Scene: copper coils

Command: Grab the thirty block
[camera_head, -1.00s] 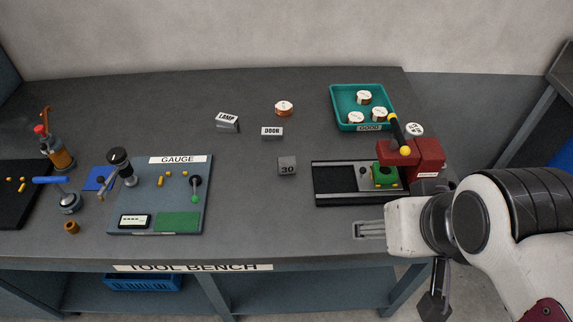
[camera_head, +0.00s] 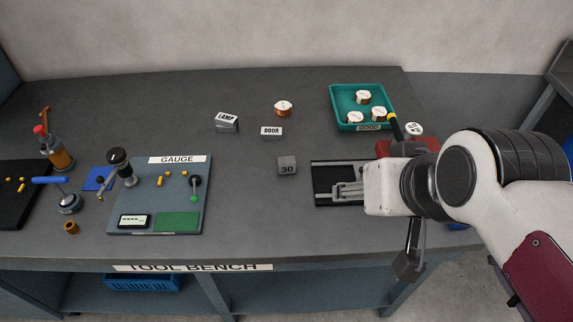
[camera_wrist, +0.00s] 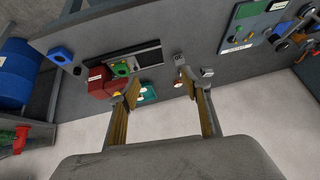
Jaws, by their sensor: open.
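The grey thirty block (camera_head: 287,166), marked "30", stands upright on the bench in the middle of the head view. It also shows in the wrist view (camera_wrist: 178,58), small, beyond my fingertips.
The black slotted plate (camera_head: 322,180) and a red fixture (camera_head: 428,145) are at the right, partly hidden by my arm. Behind the block are the "DOOR" block (camera_head: 271,133), "LAMP" block (camera_head: 227,123) and a copper coil (camera_head: 283,108). The gauge board (camera_head: 207,215) lies left.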

